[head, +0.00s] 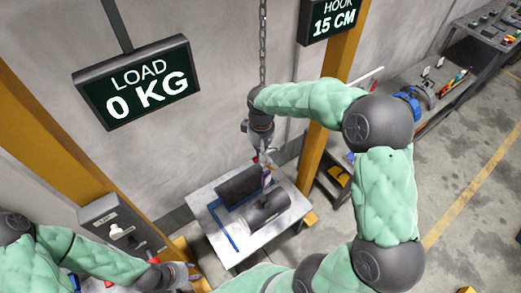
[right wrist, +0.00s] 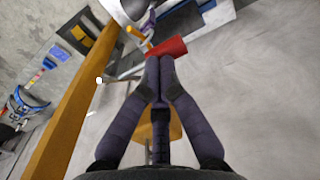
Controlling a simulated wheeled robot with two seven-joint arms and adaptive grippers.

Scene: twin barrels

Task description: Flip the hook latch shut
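The hook hangs on a chain (head: 263,50) above the white table; my right arm and gripper largely hide it in the head view. In the right wrist view a pale curved metal part (right wrist: 127,10), perhaps the hook, is cut off by the top edge. A red bar (right wrist: 167,47), perhaps the latch, lies right at my right fingertips. My right gripper (right wrist: 160,68) has its fingertips together; I cannot tell whether they touch the bar. My left gripper (head: 190,270) is low beside the control box (head: 122,228); its fingers are too small to read.
Two dark barrels (head: 267,209) lie on the white table (head: 280,228), with a blue frame part (head: 224,230). Signs read LOAD 0 KG (head: 137,82) and HOOK 15 CM (head: 334,20). Yellow posts (head: 50,140) stand either side. A workbench (head: 440,95) is at the right. Floor there is clear.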

